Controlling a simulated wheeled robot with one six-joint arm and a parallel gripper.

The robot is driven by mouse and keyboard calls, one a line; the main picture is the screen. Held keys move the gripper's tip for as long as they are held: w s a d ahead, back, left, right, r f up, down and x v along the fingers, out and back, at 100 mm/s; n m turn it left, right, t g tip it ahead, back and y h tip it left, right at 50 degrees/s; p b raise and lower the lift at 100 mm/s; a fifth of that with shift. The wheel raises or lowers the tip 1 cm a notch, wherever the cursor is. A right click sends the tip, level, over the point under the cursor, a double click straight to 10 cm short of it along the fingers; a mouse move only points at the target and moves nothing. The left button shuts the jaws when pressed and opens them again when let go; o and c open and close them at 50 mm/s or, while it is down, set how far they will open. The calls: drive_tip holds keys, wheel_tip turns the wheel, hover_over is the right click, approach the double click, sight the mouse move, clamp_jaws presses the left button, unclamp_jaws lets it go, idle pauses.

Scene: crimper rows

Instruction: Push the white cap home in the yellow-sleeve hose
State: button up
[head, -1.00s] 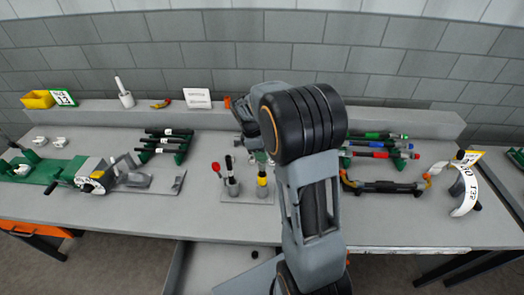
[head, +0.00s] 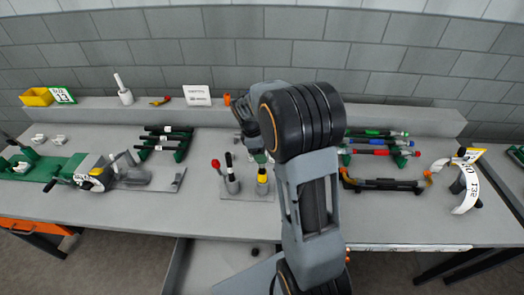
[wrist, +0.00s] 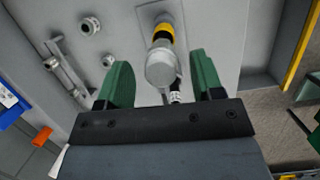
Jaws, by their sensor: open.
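The yellow-sleeve hose (head: 262,196) stands upright on a grey plate on the bench, with its yellow band low on it. In the wrist view its yellow sleeve (wrist: 163,33) shows behind a pale grey-white round end, which I take for the white cap (wrist: 161,68). How deep the cap sits in the hose cannot be told. My gripper (wrist: 160,62) is open, with one green finger on each side of the pale end and a gap at both. In the head view my gripper (head: 261,157) is just above the hose, partly hidden by my arm.
A red-tipped tool (head: 216,166) and a black hose (head: 229,165) stand left of the yellow-sleeve hose. Black tubes (head: 165,140) lie on a rack further left, beside a crimper (head: 105,175). Coloured tubes (head: 378,143) lie at right. An open drawer (head: 215,265) is below.

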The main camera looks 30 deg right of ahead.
drive_tip(key=b+v, duration=0.1)
drive_tip(key=v, duration=1.2)
drive_tip(key=shift+r, duration=0.4)
drive_tip(key=shift+w, duration=0.1)
